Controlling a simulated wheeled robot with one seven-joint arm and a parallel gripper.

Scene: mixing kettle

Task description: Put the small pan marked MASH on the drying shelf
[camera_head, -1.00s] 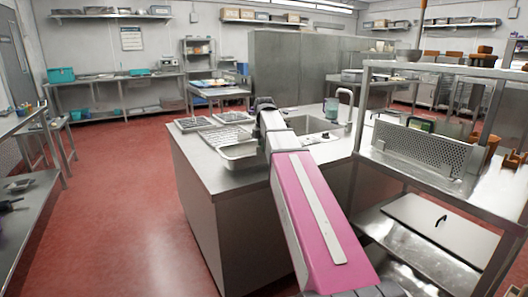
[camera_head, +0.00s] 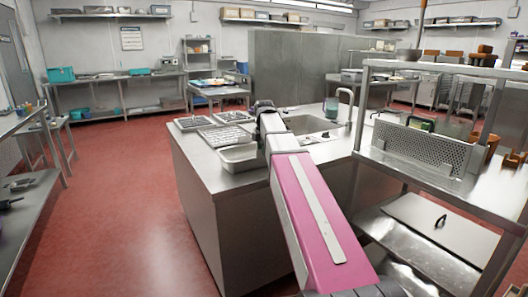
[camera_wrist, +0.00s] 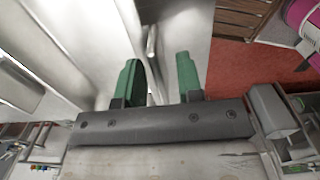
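A small grey metal pan (camera_head: 238,158) is at the near left edge of the counter, just left of my arm in the head view. No MASH marking can be read on it. My gripper shows in the wrist view (camera_wrist: 158,78) with its two green fingers apart. A pale metal surface with a thin raised edge (camera_wrist: 152,42) shows beyond and between the fingertips; I cannot tell whether it is the pan or whether they touch it. In the head view my arm hides the fingers. I cannot tell which shelf is the drying shelf.
The steel counter (camera_head: 203,158) also holds flat trays or racks (camera_head: 226,137), a sink (camera_head: 308,124) and a green cup (camera_head: 332,107). A steel rack with shelves (camera_head: 425,181) stands close on the right. The red floor (camera_head: 125,200) at left is clear.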

